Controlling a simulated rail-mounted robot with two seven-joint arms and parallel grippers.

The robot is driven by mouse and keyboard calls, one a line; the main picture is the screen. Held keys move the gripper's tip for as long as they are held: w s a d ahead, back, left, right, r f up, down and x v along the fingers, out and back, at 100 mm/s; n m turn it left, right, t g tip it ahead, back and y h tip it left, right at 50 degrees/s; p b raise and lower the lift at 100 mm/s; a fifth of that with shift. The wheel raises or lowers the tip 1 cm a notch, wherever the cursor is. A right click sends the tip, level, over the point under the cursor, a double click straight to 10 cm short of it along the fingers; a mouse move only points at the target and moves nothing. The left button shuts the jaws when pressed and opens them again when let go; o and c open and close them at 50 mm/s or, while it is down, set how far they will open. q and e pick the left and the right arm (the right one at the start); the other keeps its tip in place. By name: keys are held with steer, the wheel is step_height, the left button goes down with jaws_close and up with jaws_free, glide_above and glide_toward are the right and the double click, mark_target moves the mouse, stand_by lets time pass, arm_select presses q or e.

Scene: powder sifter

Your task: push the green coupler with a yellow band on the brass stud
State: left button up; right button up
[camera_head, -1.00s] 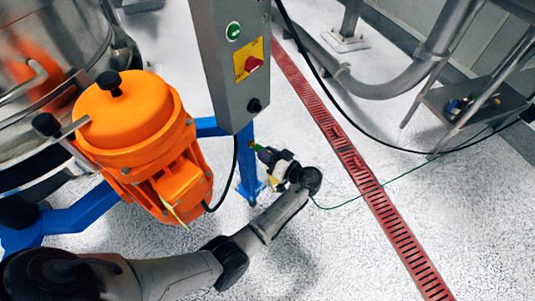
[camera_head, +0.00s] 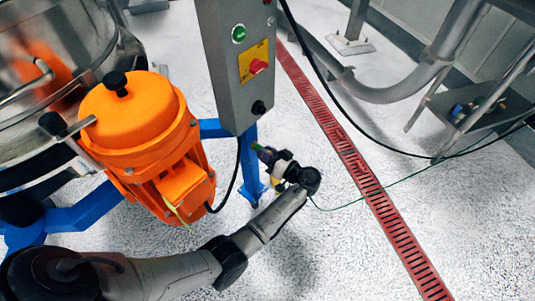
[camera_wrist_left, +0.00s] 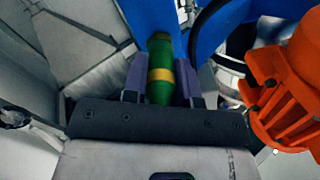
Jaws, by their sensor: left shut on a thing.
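The green coupler with a yellow band (camera_wrist_left: 160,75) is between the purple fingers of my left gripper (camera_wrist_left: 161,82), which is shut on it. Its far end points toward a blue frame member in the left wrist view. In the head view my left gripper (camera_head: 268,156) is below the grey control box, and the green tip of the coupler (camera_head: 256,147) shows just beyond the fingers. I cannot make out the brass stud in either view. My right gripper is not in view.
An orange motor (camera_head: 140,130) stands left of my left arm, beside a steel vessel (camera_head: 50,30). The grey control box (camera_head: 232,85) hangs close above the gripper. Blue legs (camera_head: 250,180) stand behind it. A low shelf (camera_head: 490,115) at right holds small coloured items. Open floor lies right.

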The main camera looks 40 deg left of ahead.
arm_select(q)
steer(key=o, duration=1)
steer(key=shift+d, duration=0.3)
steer(key=shift+w+d+p, duration=0.2)
steer(key=shift+d+p, duration=0.6)
steer(key=shift+d, duration=2.5)
steer(key=shift+w+d+p, duration=0.2)
steer(key=shift+d+p, duration=0.55)
steer(key=shift+d, duration=2.55)
